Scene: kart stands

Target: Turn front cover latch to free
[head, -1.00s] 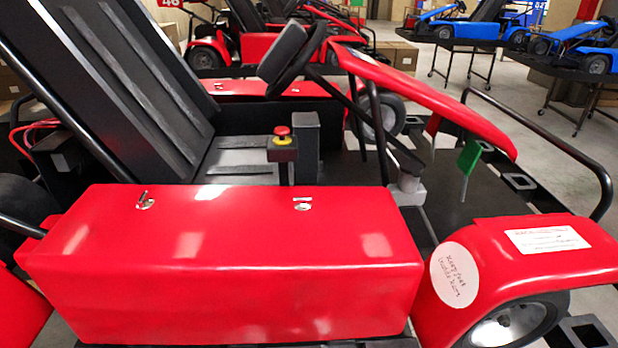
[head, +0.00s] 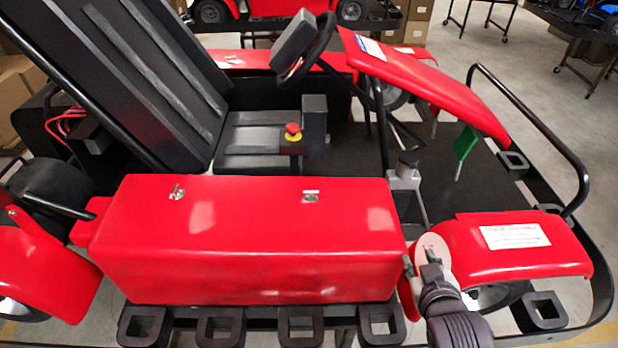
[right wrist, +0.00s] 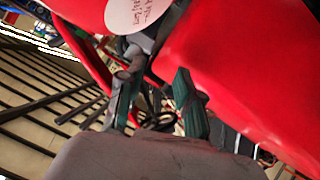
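The red side cover (head: 250,245) is a long box along the near side of the kart. Two small metal latches sit on its top. The front cover latch (head: 311,197) is toward the kart's nose, at the right, and looks low and flat. The rear latch (head: 177,192) at the left has a small handle sticking up. My right gripper (head: 420,258) is beside the cover's front end, in front of the white round sticker, away from both latches. In the right wrist view its fingers (right wrist: 157,102) are apart with nothing between them. My left gripper is not in view.
The red front fender (head: 505,260) lies right of my gripper. A grey post (head: 405,185) stands behind the cover's front end. A red stop button (head: 293,130) and steering wheel (head: 320,45) are behind. Black square sockets (head: 300,325) line the near edge. Space above the cover is clear.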

